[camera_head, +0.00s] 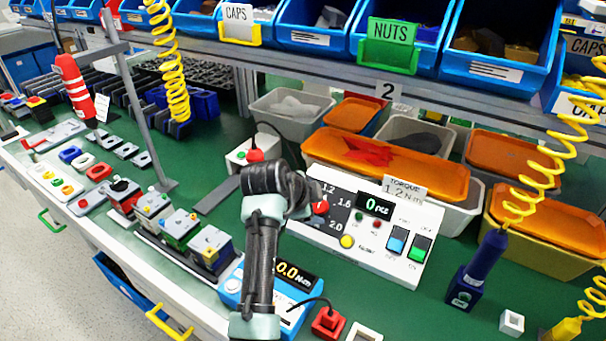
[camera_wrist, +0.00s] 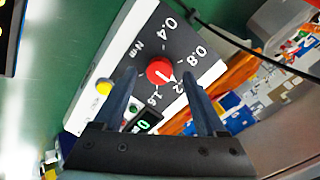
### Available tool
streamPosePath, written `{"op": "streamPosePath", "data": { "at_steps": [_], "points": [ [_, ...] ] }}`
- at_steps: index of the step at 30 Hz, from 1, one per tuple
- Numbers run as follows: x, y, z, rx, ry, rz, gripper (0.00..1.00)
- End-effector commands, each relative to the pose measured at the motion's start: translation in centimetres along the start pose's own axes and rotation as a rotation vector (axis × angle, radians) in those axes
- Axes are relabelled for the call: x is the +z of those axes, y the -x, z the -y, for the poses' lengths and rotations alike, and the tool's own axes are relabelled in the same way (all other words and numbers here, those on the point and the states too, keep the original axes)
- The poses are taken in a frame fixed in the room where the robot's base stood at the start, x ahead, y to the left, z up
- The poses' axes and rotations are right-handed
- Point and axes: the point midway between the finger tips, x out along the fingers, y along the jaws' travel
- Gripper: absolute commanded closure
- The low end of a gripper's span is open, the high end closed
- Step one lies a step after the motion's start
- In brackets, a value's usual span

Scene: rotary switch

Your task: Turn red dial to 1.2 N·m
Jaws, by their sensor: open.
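The white control panel (camera_head: 345,238) carries a red dial (camera_head: 320,207) on a dark scale at its left. In the wrist view the red dial (camera_wrist: 160,72) has a white mark slanting toward the lower right, roughly toward the partly hidden 1.2. The labels 0.4, 0.8 and 1.6 also show around it. My gripper (camera_wrist: 158,74) is open, with its two dark fingertips on either side of the dial; I cannot tell whether they touch it. In the head view my gripper (camera_head: 303,197) partly covers the dial's left side. A card (camera_head: 404,189) reads TORQUE 1.2 N·m.
The panel also has a yellow button (camera_head: 347,241), blue and green switches and a counter display (camera_head: 376,205) showing 0. A blue device (camera_head: 290,275) reading 0.0 stands in front. Orange-lidded bins (camera_head: 385,160) stand behind. A blue screwdriver (camera_head: 480,270) stands at right.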

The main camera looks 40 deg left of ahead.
Motion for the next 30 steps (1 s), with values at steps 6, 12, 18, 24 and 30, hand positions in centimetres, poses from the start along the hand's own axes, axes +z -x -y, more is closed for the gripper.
{"op": "streamPosePath", "data": {
  "at_steps": [6,12,18,24,30],
  "points": [
    [0.0,4.4,0.1,-0.003,0.000,0.000,0.26],
    [0.0,8.3,0.1,-0.002,0.001,0.000,0.26],
    [0.0,10.7,0.0,0.000,0.001,0.000,0.26],
    [0.0,11.3,-0.1,0.002,0.000,0.000,0.26],
    [0.0,11.3,-0.1,0.002,0.000,0.000,0.26]
  ]
}}
